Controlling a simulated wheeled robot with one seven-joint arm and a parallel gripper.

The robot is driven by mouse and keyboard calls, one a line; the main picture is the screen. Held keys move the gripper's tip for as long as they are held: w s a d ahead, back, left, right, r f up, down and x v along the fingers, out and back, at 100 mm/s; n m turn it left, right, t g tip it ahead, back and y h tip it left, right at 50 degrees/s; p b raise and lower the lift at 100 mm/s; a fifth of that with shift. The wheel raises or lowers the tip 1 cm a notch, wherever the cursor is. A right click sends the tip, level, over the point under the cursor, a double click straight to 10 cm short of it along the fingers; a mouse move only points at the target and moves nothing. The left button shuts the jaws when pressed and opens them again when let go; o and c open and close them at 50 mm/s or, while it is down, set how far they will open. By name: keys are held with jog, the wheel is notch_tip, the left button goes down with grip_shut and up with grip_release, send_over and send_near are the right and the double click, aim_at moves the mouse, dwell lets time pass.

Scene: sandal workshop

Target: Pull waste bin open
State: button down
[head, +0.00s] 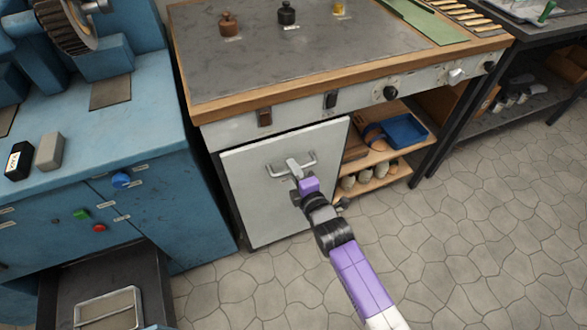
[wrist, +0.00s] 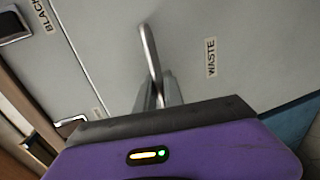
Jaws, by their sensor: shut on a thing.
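The waste bin front (head: 255,205) is a pale grey panel under the left part of the wooden-edged workbench. A dark gap shows along its top edge; how far it is open is hard to tell. Its bar handle (head: 311,160) is near the top of the panel. In the wrist view, the panel carries a WASTE label (wrist: 211,58) beside the metal handle (wrist: 150,55). My gripper (head: 296,172) is shut on the handle, and my purple wrist hides part of the panel's right side.
A blue cabinet (head: 150,200) stands close on the left, with an open dark drawer (head: 105,270) low at its front. Open shelves (head: 375,175) with a blue tray (head: 404,132) are right of the panel. The stone floor (head: 470,240) in front is clear.

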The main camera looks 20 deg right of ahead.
dwell(0.7)
jog(key=f+p+v, duration=0.2)
jog(key=f+v, duration=0.1)
jog(key=v, duration=1.1)
jog(key=s+f+p+v, duration=0.1)
jog(key=f+p+v, duration=0.1)
jog(key=v, duration=1.2)
jog(key=shift+f+p, duration=0.3)
jog(key=shift+f, duration=0.15)
jog(key=shift+s, duration=0.1)
jog(key=c, duration=1.5)
grip_release()
jog(key=v, duration=0.7)
jog(key=shift+s, duration=0.4)
